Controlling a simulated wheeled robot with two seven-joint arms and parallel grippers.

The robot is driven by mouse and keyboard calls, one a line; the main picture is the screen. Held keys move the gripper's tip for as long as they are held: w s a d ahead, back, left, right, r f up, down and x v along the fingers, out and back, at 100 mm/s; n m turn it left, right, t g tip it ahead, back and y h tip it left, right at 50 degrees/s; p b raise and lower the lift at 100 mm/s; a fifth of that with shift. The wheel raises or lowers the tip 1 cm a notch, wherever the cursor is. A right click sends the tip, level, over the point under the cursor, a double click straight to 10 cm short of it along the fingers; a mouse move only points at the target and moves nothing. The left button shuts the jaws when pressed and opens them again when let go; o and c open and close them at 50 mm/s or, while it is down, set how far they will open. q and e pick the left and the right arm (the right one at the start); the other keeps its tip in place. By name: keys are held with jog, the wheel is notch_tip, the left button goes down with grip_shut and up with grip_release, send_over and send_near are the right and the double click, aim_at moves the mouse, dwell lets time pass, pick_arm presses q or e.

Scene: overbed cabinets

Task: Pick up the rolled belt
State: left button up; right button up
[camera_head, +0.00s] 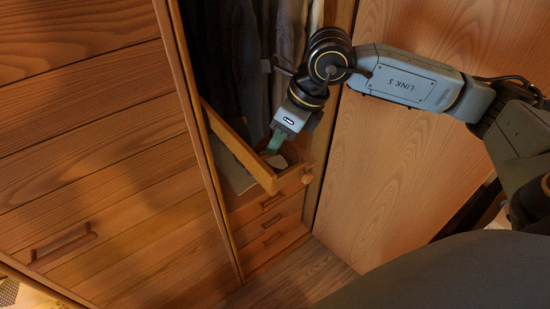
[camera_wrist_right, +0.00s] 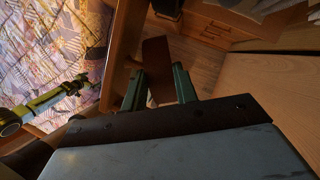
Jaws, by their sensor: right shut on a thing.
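My right gripper (camera_head: 272,150) reaches down into the open top drawer (camera_head: 239,146) of the wardrobe. In the right wrist view its two green fingers (camera_wrist_right: 160,88) are shut on a dark reddish-brown piece, which I take as the rolled belt (camera_wrist_right: 157,66). It shows there as a flat brown shape, and I cannot make out its coils. In the head view the belt cannot be told apart at the fingertips. I cannot tell whether it touches the drawer floor. At the left of the right wrist view is a yellow-green arm part (camera_wrist_right: 45,103), perhaps my left arm; its jaws are unclear.
Closed drawers (camera_head: 272,222) are below. Dark clothes (camera_head: 236,60) hang behind the wrist. A wooden panel (camera_head: 365,170) stands close at the right. The right wrist view shows a patterned bedspread (camera_wrist_right: 50,45).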

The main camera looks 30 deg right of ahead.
grip_shut()
jog(key=shift+r, duration=0.1)
jog(key=shift+r+b, duration=0.4)
jog(key=shift+r, duration=0.15)
jog(key=s+d+f+b, duration=0.1)
jog(key=s+d+b, duration=0.3)
jog(key=d, duration=0.5)
jog(key=s+d+f+b, duration=0.1)
jog(key=s+d+b, duration=0.3)
jog(key=s+d, duration=0.2)
jog(key=shift+d+f, duration=0.15)
jog(key=shift+d, duration=1.2)
